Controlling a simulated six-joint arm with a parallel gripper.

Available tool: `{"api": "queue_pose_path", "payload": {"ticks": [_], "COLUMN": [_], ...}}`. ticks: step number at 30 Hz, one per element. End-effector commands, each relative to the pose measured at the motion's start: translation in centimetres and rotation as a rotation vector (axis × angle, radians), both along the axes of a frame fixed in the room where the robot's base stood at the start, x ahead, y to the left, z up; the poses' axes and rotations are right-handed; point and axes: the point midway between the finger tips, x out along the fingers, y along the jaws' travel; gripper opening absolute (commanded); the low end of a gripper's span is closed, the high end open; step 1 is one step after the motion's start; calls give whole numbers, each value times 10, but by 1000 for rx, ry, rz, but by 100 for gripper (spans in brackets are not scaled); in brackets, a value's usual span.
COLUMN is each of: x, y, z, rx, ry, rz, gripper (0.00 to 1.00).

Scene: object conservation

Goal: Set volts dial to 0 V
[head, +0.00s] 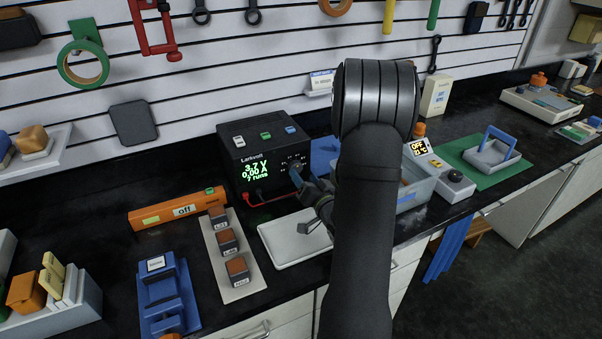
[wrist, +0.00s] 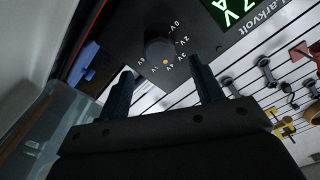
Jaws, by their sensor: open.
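The black Larkvolt power supply (head: 262,160) stands on the dark bench against the slatted wall. Its green display reads 3.7 V, 0.00 A and 7 runs. The round dark volts dial (wrist: 158,47) is on its front face, with volt marks around it. The 0 V mark is at the dial's upper right in the wrist view, and an orange dot on the dial lies near the 4 V mark. My gripper (wrist: 161,70) is open and empty, its two fingers short of the dial and spread to either side. In the head view my gripper (head: 305,202) is partly hidden by my arm.
A white tray (head: 285,245) lies below my gripper. A red lead runs from the supply's front. An orange bar marked off (head: 180,210) and a strip with several brown-topped blocks (head: 242,288) lie to the left. A clear bin (head: 420,185) stands right of my arm.

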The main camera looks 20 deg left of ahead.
Motion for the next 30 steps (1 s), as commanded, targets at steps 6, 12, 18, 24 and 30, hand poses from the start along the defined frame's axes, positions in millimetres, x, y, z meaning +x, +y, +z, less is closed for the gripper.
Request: {"api": "queue_pose_path", "payload": {"ticks": [6, 12, 18, 24, 30], "x": [-20, -25, -25, -30, -47], "y": [-21, -25, -24, -32, -50], "z": [0, 0, 0, -1, -2], "rx": [1, 1, 2, 86, 346], "ry": [1, 0, 2, 89, 352], "rz": [-2, -1, 0, -2, -5], "gripper": [60, 60, 60, 60, 60]}}
